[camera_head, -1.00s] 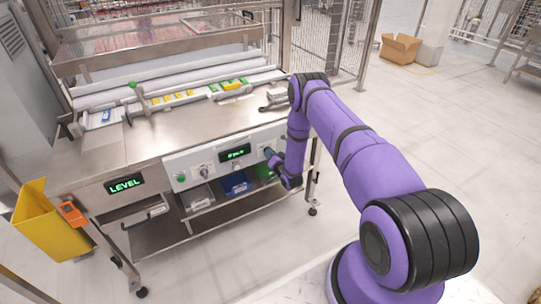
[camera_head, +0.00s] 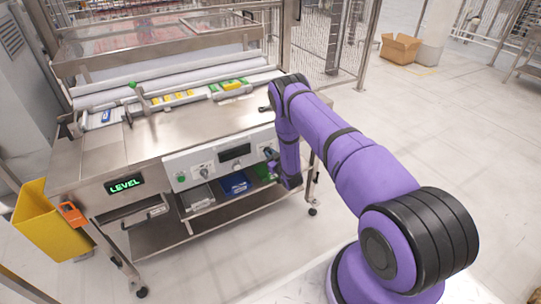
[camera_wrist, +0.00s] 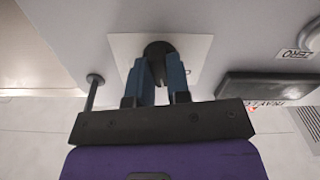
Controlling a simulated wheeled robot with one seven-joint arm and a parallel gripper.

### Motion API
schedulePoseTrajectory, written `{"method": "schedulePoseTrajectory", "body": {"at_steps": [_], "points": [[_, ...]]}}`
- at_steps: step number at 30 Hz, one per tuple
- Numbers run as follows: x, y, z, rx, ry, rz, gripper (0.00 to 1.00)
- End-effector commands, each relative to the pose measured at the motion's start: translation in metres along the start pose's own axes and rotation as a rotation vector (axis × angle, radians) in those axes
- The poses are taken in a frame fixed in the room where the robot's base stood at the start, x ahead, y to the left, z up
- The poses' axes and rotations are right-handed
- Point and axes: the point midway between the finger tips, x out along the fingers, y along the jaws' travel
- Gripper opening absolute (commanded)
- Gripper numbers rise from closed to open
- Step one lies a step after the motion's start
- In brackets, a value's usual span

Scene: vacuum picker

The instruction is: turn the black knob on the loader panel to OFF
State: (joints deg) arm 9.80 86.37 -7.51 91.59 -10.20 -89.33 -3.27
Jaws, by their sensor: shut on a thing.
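In the wrist view, the black knob (camera_wrist: 158,48) sits on a white plate (camera_wrist: 122,48) on the loader panel. My gripper (camera_wrist: 160,70) has its two blue fingers on either side of the knob and is shut on it. Part of the knob is hidden by the fingers, and no OFF mark is readable. In the head view, my gripper (camera_head: 270,153) is at the right end of the grey loader panel (camera_head: 212,158), where my arm hides the knob. The panel's display (camera_head: 235,152) is dark; it also shows dark in the wrist view (camera_wrist: 272,84).
A green button (camera_head: 181,178) and small knobs are further left on the panel. A lit LEVEL display (camera_head: 124,184) is at the table's left front. A blue bin (camera_head: 236,183) stands on the shelf below.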

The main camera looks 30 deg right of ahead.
Motion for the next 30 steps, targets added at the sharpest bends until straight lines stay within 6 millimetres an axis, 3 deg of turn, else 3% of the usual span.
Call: {"method": "schedulePoseTrajectory", "body": {"at_steps": [15,30], "points": [[-0.0004,-0.0008,0.0003,-0.438,0.000,-0.002,0.00],[-0.0009,0.0001,0.0008,-0.604,-0.002,0.000,0.00]]}}
